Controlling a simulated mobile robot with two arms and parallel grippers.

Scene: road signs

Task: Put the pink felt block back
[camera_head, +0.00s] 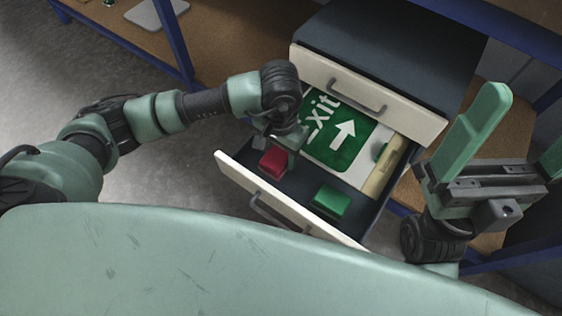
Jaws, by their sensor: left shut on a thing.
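The pink felt block (272,161), deep pink-red, is at the left end of the open drawer (240,178). My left gripper (281,146) reaches down over the drawer from above and is shut on this block. The fingers hide part of the block, and I cannot tell whether it touches the drawer floor. My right gripper (524,126) is at the right, outside the drawer, with its green fingers wide apart and nothing between them.
The drawer also holds a green block (331,201), a green exit sign (338,143) with a white arrow, and a pale wooden strip (384,172). Above it is a shut drawer front (365,92) of the dark cabinet (400,45). A blue-framed bench (172,40) stands behind.

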